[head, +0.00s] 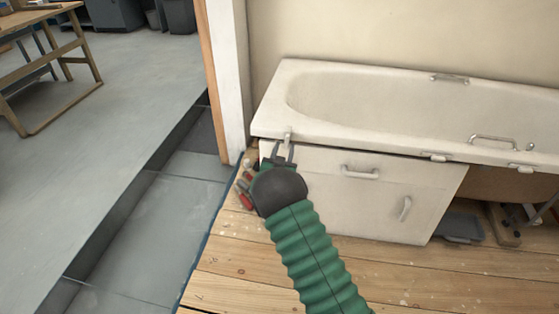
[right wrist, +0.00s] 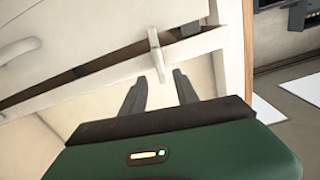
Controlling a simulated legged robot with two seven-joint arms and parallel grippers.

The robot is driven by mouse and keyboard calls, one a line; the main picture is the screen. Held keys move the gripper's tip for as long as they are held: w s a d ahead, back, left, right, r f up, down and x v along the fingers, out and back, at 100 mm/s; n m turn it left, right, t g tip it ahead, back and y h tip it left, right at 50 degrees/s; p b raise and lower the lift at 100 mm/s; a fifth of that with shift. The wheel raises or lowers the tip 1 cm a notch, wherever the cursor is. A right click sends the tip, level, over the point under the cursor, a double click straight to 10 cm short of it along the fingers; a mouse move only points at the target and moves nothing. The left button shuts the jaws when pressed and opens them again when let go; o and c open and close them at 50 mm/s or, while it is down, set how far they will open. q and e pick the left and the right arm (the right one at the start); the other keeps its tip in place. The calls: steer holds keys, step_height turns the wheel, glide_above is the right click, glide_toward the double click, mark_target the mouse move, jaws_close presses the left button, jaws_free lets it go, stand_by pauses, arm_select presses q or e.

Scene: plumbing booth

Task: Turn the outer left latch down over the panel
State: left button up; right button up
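The outer left latch (head: 288,138) is a small pale tab at the left end of the bath's front rim. It also shows in the right wrist view as a pale bar (right wrist: 157,55) across a dark gap. The white panel (head: 325,190) stands under the rim, with a handle (head: 360,172) and a second grip. My right gripper (head: 283,153) is just below the latch, fingers spread. In the right wrist view its two dark fingertips (right wrist: 158,80) are apart, with the latch's end at or near the space between them; contact cannot be told. My left gripper is out of view.
The white bath (head: 400,98) runs along the wall. More rim fittings (head: 437,156) sit to the right. The space under the bath's right part is open, with a dark tray (head: 460,228). Red-handled tools (head: 245,200) lie left of my gripper. The plank floor in front is mostly clear.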

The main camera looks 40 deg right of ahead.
steer(key=p+v, duration=0.3)
steer(key=v, duration=0.8)
